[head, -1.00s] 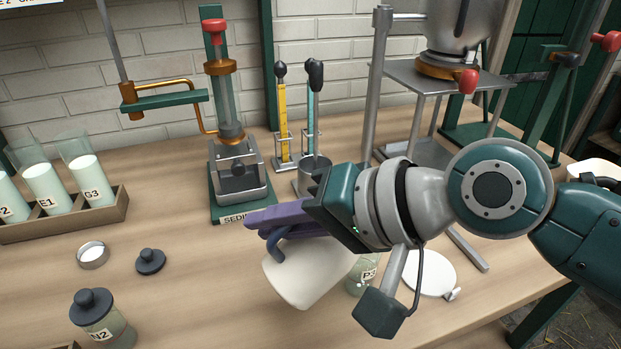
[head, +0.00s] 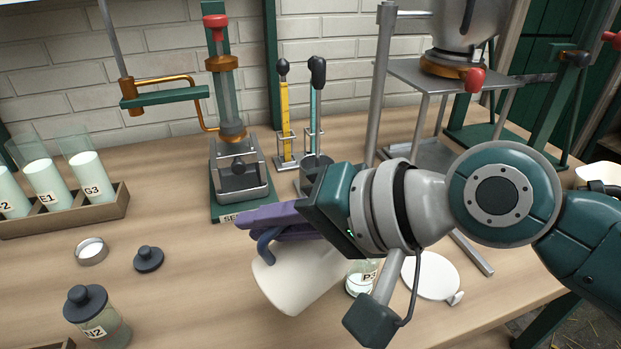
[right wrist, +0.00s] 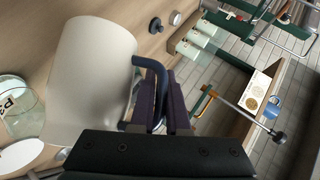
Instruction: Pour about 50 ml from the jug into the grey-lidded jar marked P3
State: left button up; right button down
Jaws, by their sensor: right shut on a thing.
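The white jug (head: 300,280) with a blue handle hangs tilted above the bench, held by my right gripper (head: 270,222). The gripper's purple fingers are shut on the handle; the handle (right wrist: 150,85) also shows between them in the right wrist view. The clear glass jar marked P3 (head: 358,283) stands on the bench just right of the jug, partly hidden by the jug and my arm. A pale layer shows low in it. The jar (right wrist: 20,110) also shows at the left of the right wrist view. The jug's mouth and any stream are hidden. My left gripper is out of view.
A dark grey lid (head: 149,259) and a small ring-shaped dish (head: 91,251) lie at left, near the lidded jar N2 (head: 97,318). A white disc (head: 431,276) lies right of P3. A rack (head: 115,208) of tubes and a green-based stand (head: 228,205) stand behind.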

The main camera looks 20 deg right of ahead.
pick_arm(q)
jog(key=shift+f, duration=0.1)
pick_arm(e)
jog(key=shift+a, duration=0.1)
dwell(0.4)
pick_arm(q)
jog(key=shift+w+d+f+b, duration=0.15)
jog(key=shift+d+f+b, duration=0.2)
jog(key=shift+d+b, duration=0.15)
pick_arm(e)
jog(key=shift+r, duration=0.1)
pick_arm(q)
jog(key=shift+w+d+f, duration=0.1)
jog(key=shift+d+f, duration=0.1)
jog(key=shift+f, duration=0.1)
pick_arm(e)
jog(key=shift+d+y, duration=0.2)
jog(key=shift+y, duration=0.1)
dwell(0.9)
